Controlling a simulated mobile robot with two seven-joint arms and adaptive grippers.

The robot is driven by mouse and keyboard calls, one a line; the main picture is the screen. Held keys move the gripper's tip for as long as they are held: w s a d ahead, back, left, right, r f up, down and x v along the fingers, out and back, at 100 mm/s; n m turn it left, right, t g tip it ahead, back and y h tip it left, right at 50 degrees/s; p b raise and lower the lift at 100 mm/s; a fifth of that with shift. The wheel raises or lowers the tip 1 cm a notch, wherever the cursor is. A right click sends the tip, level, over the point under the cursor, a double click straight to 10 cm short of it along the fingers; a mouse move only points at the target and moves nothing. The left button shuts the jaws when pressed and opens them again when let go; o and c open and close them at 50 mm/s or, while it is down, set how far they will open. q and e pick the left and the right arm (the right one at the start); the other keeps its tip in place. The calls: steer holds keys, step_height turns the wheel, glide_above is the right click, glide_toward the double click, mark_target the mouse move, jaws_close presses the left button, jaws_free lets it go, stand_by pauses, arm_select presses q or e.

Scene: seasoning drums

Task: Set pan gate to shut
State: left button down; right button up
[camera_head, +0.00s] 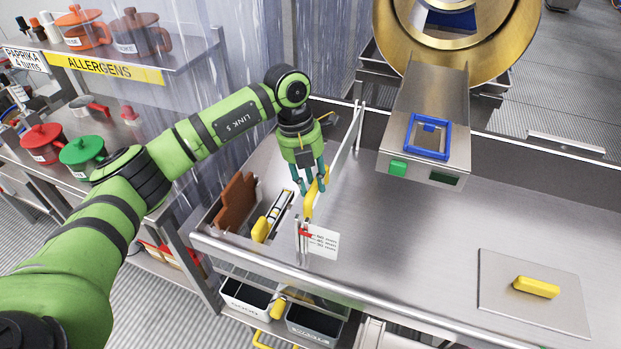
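A steel chute pan (417,96) juts out below the brass drum. A blue square frame (428,155) lies on its end, and its front lip has a green patch (398,168) and a dark slot. Left of it, a thin upright steel plate (347,147) stands on the table with a yellow handle (309,205) at its near end. I cannot tell which part is the pan gate. My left gripper (312,189) points down at this handle, its teal fingers apart on either side of it. Contact is not clear. My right gripper is not in view.
A brown board (235,203) and another yellow-handled piece (262,228) stand left of the gripper. A small white sign (321,242) is in front. A flat plate with a yellow handle (536,287) lies at right. Shelves with pots (82,150) stand left. The middle table (400,235) is clear.

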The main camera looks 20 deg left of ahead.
arm_select(q)
steer(key=shift+f+b, duration=0.25)
steer(key=shift+b, duration=0.05)
step_height(320, 180, down, 6)
steer(key=b, duration=0.5)
steer(key=shift+s, duration=0.1)
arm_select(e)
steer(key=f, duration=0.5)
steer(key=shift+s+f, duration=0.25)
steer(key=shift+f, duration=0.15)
arm_select(q)
steer(key=c, duration=0.9)
jaws_free()
steer(key=shift+c, duration=0.2)
steer(key=shift+f, duration=0.1)
